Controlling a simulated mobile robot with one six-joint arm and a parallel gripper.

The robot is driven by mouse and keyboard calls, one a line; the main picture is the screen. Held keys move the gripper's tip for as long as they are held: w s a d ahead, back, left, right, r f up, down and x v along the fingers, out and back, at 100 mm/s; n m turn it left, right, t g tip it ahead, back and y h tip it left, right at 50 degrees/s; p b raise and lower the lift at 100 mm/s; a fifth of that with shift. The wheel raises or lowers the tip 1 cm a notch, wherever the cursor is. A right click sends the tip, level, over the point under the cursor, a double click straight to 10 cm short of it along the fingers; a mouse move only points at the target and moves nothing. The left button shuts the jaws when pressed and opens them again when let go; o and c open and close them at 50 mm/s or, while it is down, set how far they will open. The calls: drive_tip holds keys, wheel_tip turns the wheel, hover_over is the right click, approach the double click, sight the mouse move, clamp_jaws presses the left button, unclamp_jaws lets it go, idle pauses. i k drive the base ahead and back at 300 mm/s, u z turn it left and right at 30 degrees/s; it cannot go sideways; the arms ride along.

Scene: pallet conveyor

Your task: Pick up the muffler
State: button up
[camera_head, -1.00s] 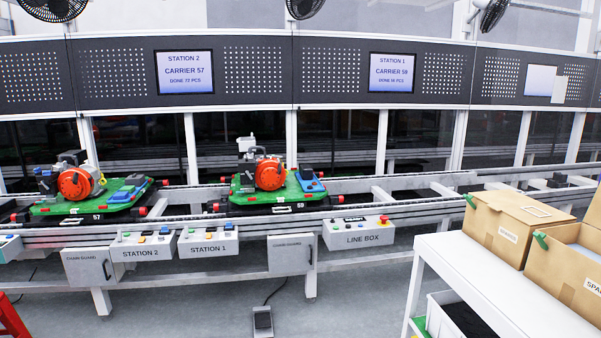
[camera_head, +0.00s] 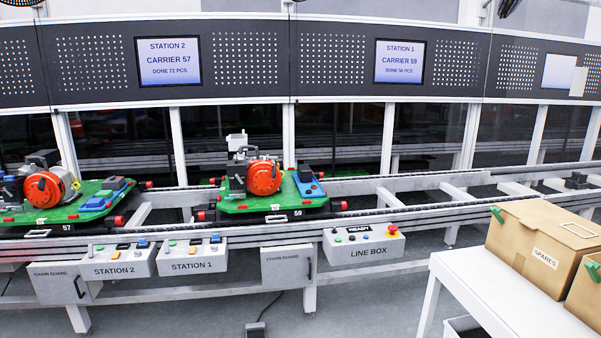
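I cannot make out a muffler for certain. On the green carrier 59 (camera_head: 290,205) at Station 1 sits an engine with a round orange-red cover (camera_head: 264,177) and grey metal parts, with a white block (camera_head: 237,141) on top. A blue tray with dark items (camera_head: 308,184) lies on its right side. On the green carrier 57 (camera_head: 75,211) at the left sits a similar engine (camera_head: 45,188), with blue and red parts beside it. My gripper is not in view.
The conveyor (camera_head: 400,212) runs across the view. Station 2 (camera_head: 118,261), Station 1 (camera_head: 193,255) and line box (camera_head: 363,244) panels hang at its front. A white table (camera_head: 480,290) at the right bears a spares box (camera_head: 535,235). Floor shows below the conveyor.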

sight(304, 173)
drive_tip(key=z, duration=0.05)
drive_tip(key=i, duration=1.95)
drive_tip(key=u, duration=4.55)
drive_tip(key=i, duration=0.15)
drive_tip(key=z, duration=3)
drive_tip(key=i, duration=0.5)
drive_tip(key=u, duration=0.1)
